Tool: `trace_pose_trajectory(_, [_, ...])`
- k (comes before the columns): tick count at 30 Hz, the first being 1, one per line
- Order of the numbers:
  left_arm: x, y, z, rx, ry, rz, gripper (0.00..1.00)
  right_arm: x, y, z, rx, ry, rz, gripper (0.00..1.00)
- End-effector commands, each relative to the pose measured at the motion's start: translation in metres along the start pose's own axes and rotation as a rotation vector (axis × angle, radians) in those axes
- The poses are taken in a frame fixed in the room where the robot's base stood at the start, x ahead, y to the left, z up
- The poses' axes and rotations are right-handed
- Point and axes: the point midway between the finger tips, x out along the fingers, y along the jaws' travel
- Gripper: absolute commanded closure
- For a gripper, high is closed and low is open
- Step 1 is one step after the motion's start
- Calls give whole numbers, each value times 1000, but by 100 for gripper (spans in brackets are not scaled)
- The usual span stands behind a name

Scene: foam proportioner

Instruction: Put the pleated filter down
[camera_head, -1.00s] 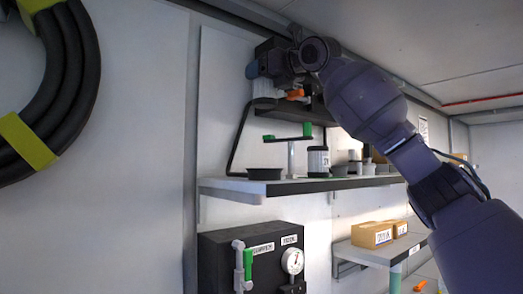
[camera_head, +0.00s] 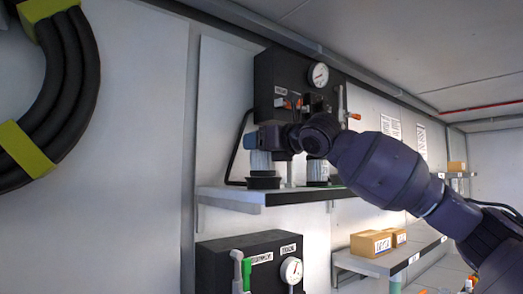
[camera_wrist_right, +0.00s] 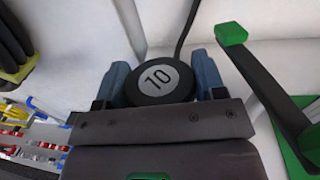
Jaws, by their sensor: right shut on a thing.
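My right gripper (camera_head: 265,140) is low over the upper shelf, shut on the pleated filter (camera_head: 262,162). The filter's pale ribbed body hangs upright below the fingers. Its lower end is at a shallow dark dish (camera_head: 264,182) on the shelf; I cannot tell whether it touches. The pleats are hidden there. My left gripper is not in view.
The upper shelf (camera_head: 228,193) also holds a pale cylinder (camera_head: 317,170). A black box with a gauge (camera_head: 285,75) hangs just above. A green-ended lever (camera_wrist_right: 262,85) is close right of the gripper in the wrist view. A lower black box (camera_head: 220,265) is beneath.

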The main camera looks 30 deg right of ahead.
Motion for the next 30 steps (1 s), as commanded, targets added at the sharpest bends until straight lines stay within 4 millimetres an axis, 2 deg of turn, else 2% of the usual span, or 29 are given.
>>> trace_pose_trajectory(5, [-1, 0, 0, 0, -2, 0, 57, 0, 0, -15, 0, 0, 0, 66])
trace_pose_trajectory(14, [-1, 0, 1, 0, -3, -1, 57, 0, 0, -16, 0, -1, 0, 66])
trace_pose_trajectory(15, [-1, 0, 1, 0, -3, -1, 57, 0, 0, -16, 0, -1, 0, 32])
trace_pose_trajectory(19, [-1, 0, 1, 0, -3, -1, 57, 0, 0, -16, 0, -1, 1, 12])
trace_pose_trajectory(30, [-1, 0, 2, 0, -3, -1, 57, -3, 0, -16, 0, -1, 0, 11])
